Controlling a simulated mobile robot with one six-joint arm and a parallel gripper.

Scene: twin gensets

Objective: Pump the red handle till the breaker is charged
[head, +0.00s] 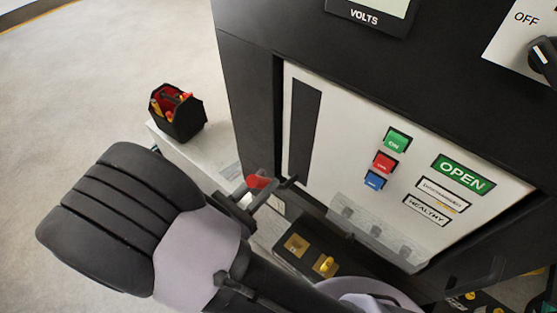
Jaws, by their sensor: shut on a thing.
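The red handle (257,181) shows as a small red end at the lower left of the breaker's white front panel (330,150). My gripper (268,190) is shut on it, with its dark fingers on both sides. My arm hides part of the area below the handle. The panel has a dark vertical slot (304,128) at its left. A green ON button, a red button and a blue button (374,180) stand in a column. A green flag (463,174) reads OPEN. The white label below it (444,194) seems to read DISCHARGED, and a lower one reads HEALTHY.
A black tool caddy (178,122) with red and yellow items stands on a light ledge left of the cabinet. A clear cover (378,232) sticks out under the buttons. A rotary knob (543,57) marked OFF is at the upper right. The floor at left is clear.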

